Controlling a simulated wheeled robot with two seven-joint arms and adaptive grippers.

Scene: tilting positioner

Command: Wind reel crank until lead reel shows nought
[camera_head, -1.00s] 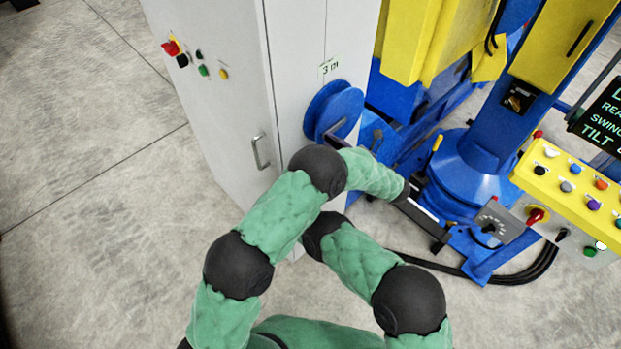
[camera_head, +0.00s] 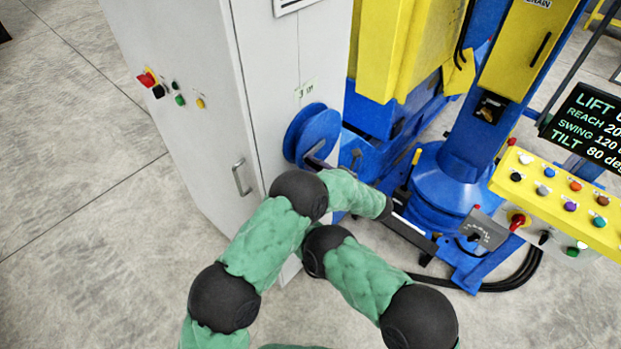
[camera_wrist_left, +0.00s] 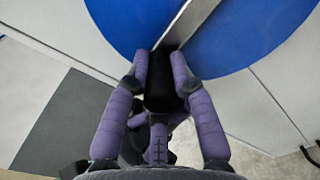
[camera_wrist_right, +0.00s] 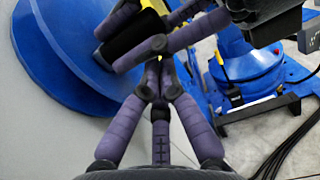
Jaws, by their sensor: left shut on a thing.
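The blue lead reel (camera_head: 300,132) is mounted on the side of the grey cabinet; its disc also fills the back of the left wrist view (camera_wrist_left: 125,25). A green-lettered tag (camera_head: 306,90) above it seems to read "3 m", though it is small. The crank's grey metal arm (camera_wrist_left: 187,22) crosses the disc. Its black handle (camera_wrist_left: 162,98) is between the fingers of my left gripper (camera_wrist_left: 162,75), which is shut on it. The handle also shows in the right wrist view (camera_wrist_right: 130,37). My right gripper (camera_wrist_right: 158,65) has its fingertips together, close beside the left fingers. My arms hide both grippers in the head view.
The grey cabinet (camera_head: 185,55) has several buttons and a door handle. The blue and yellow positioner (camera_head: 450,180) stands right of the reel. A yellow button panel (camera_head: 555,195) and black display (camera_head: 590,125) are at the right. Black cables lie on the floor.

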